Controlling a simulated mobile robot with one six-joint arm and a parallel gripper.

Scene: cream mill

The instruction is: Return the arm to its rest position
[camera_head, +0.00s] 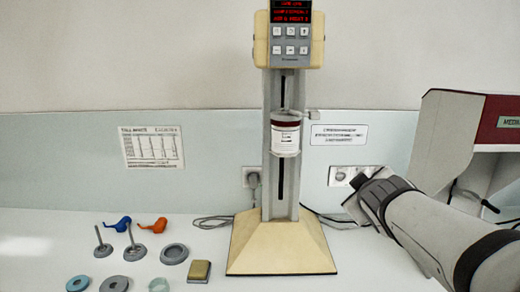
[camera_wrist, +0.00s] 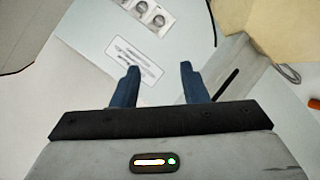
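My arm reaches in from the lower right in the head view, with its gripper end (camera_head: 368,196) to the right of the cream mill (camera_head: 278,245) and in front of the wall socket. The fingers cannot be made out there. In the wrist view my gripper (camera_wrist: 158,82) shows two blue fingers set apart, with nothing between them. The mill has a cream base, a grey column and a red-lit display. A white jar with a dark red lid (camera_head: 286,135) sits at its column, apart from my gripper.
A red and grey machine (camera_head: 470,140) stands at the right, close to my arm. Orange (camera_head: 152,226) and blue (camera_head: 111,224) pieces, grey discs, posts and a tan block (camera_head: 199,270) lie at the left. A cable (camera_head: 212,221) runs behind the mill.

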